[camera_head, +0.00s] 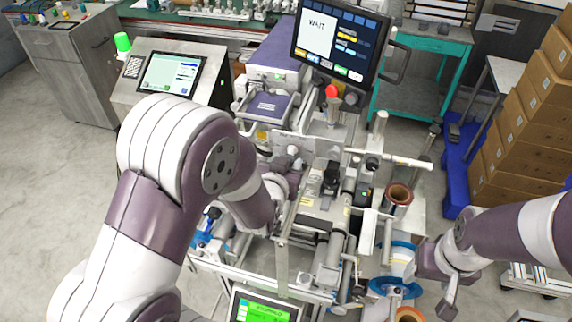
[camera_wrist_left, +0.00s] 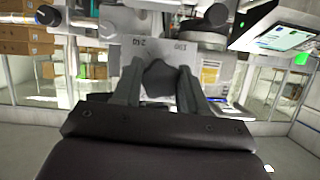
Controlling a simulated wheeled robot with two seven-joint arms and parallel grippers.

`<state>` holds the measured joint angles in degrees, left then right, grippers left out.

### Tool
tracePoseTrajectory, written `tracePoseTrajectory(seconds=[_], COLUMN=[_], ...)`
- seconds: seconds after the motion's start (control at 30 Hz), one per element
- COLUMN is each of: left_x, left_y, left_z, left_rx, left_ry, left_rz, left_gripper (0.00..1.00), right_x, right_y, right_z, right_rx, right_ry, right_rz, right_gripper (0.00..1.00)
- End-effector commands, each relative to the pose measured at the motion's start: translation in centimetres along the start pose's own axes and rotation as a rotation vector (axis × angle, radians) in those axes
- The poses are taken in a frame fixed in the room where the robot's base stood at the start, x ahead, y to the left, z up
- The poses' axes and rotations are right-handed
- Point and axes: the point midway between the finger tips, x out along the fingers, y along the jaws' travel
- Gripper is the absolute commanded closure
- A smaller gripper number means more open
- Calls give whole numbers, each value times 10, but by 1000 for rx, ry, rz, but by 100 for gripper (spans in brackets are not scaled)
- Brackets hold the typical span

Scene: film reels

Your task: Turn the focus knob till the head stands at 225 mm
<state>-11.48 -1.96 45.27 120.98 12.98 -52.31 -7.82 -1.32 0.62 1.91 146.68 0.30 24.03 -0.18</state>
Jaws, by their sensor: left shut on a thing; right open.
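A dark focus knob (camera_wrist_left: 158,82) sits between the two fingers of my left gripper (camera_wrist_left: 161,70) in the left wrist view. The fingers are shut on it from both sides. The knob stands on a grey plate (camera_wrist_left: 118,50) with small dark markings that are hard to read. In the head view my left arm reaches into the middle of the machine and hides the knob. No head position in mm is readable. My right gripper (camera_head: 437,284) is open and empty at the lower right, beside the blue-flanged reel (camera_head: 399,262).
A monitor (camera_head: 318,28) reading "WAIT" stands above the machine, with a red button (camera_head: 331,91) below it. A copper-coloured roll (camera_head: 398,195) is at the machine's right. Stacked cardboard boxes (camera_head: 535,110) stand at the right. A green-lit panel (camera_head: 262,307) is at the front. Floor is clear at left.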

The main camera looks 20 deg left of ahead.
Motion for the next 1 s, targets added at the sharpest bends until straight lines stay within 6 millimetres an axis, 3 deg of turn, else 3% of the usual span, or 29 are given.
tracePoseTrajectory(seconds=[0.2,0.23,0.3,0.67,0.77,1.0], left_x=[0,0,0,-7,-24,-94], left_y=[0,0,0,0,0,1], left_z=[1,1,1,1,2,-2], left_rx=[1,1,1,0,-1,2], left_ry=[-3,-3,-3,-2,0,-3], left_rz=[1,1,1,1,2,5], left_gripper=[88,48,32,32,32,32], right_x=[0,0,0,2,8,9], right_y=[0,0,0,0,0,0], right_z=[0,0,0,0,1,1], right_rx=[0,0,0,0,0,0], right_ry=[0,0,0,0,0,0], right_rz=[0,0,0,0,0,0], right_gripper=[32,32,32,32,32,32])
